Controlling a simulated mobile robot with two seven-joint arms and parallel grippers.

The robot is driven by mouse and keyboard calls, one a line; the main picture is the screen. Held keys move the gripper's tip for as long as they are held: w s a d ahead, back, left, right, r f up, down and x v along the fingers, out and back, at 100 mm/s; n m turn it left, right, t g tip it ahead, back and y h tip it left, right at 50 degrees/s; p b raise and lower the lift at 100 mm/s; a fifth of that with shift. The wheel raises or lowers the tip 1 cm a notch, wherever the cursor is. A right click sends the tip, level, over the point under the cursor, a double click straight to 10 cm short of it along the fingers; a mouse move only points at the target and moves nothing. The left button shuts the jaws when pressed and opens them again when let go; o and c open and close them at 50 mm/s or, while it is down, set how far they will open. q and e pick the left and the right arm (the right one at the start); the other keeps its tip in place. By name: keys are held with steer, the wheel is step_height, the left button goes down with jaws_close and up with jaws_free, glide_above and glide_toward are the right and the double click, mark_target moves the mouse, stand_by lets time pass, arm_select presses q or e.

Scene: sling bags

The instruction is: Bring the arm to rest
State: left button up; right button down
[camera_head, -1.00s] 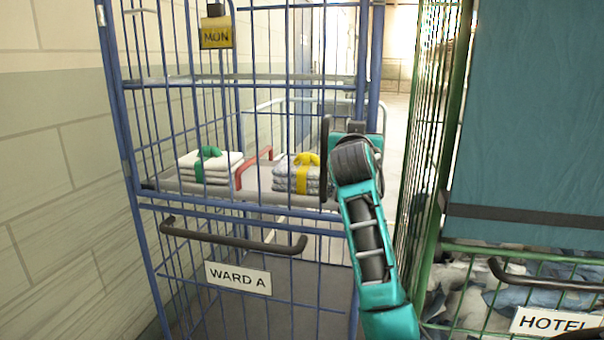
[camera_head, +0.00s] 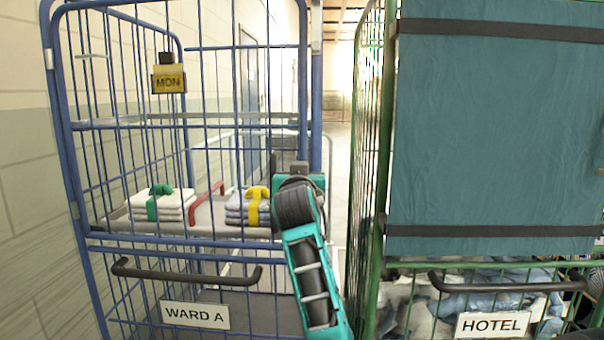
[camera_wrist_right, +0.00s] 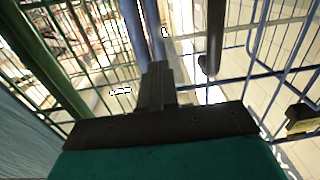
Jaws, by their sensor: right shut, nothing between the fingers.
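My right arm (camera_head: 315,280), teal and black, rises from the lower middle of the head view in front of the blue cage (camera_head: 62,110). My right gripper (camera_wrist_right: 155,80) is shut and empty in the right wrist view, pointing toward blue bars. In the head view its end is near the cage's right upright, partly hidden by the wrist, and I cannot tell whether it touches the bars. My left gripper is not in view.
The blue cage has a WARD A sign (camera_head: 195,315), a dark handle (camera_head: 190,276) and folded stacks with a green strap (camera_head: 160,207) and a yellow strap (camera_head: 250,208). A green cage (camera_head: 372,200) marked HOTEL (camera_head: 492,324) stands right, with a teal cover (camera_head: 490,140). A narrow gap separates them.

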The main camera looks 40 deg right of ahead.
steer(key=v, duration=0.8)
steer(key=shift+a+f, duration=0.15)
steer(key=shift+a, duration=0.2)
